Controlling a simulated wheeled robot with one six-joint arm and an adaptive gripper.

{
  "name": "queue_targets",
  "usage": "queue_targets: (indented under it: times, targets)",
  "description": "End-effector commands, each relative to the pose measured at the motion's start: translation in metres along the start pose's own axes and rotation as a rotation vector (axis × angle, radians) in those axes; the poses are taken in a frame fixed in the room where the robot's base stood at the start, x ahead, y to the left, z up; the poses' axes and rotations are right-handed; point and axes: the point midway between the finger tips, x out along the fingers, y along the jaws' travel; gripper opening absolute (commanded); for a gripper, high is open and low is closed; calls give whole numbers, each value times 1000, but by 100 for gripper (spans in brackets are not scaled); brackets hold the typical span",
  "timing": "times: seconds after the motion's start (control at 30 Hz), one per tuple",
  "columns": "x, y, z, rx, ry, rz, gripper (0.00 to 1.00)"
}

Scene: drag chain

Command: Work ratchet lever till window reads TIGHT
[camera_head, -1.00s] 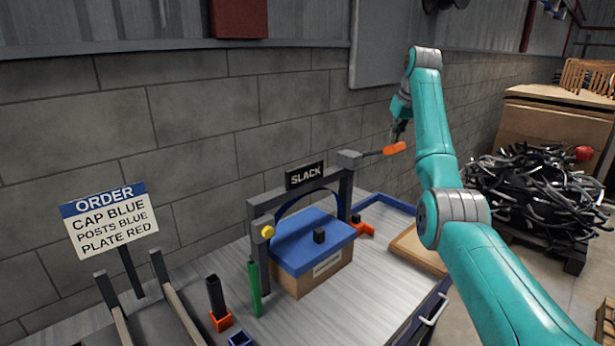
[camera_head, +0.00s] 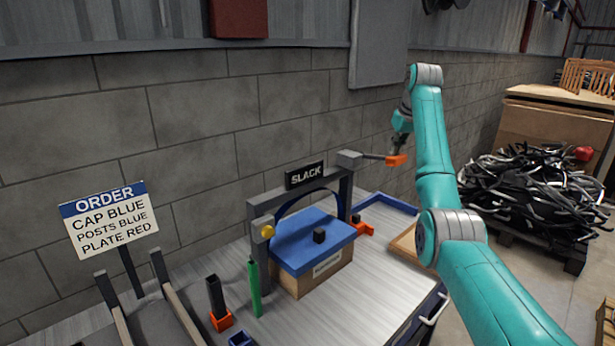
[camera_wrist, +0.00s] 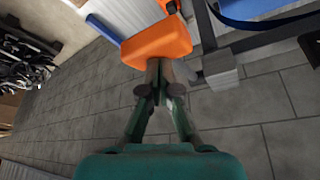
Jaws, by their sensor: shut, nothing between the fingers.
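The ratchet lever is a grey bar with an orange handle (camera_head: 396,160), jutting right from a grey block at the top right corner of the strapping frame (camera_head: 280,190). The lever tilts slightly down. The window sign (camera_head: 305,175) on top of the frame reads SLACK. My gripper (camera_head: 398,148) is shut and empty, its tips just above the orange handle. In the wrist view my gripper (camera_wrist: 160,68) has its fingertips together at the near edge of the orange handle (camera_wrist: 156,40), seemingly touching it. A carton with a blue cap (camera_head: 310,240) sits under the frame.
An order sign (camera_head: 110,220) stands at the left. A black post in an orange foot (camera_head: 216,300) and a green post (camera_head: 254,288) stand at the front. A pile of black chains (camera_head: 530,195) lies on a pallet at the right. The block wall is close behind.

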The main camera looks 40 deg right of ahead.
Motion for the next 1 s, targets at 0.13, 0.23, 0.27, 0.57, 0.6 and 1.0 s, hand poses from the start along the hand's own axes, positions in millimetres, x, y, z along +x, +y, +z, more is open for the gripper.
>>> queue_targets:
  times: [0.13,0.23,0.27,0.57,0.6,1.0]
  targets:
    - [5,2,5,1,-1,0,0]
    - [5,2,6,0,-1,0,0]
    - [5,2,6,0,-1,0,0]
    - [7,2,6,1,-1,0,0]
    - [8,2,7,1,-1,0,0]
    - [20,4,15,1,-1,0,0]
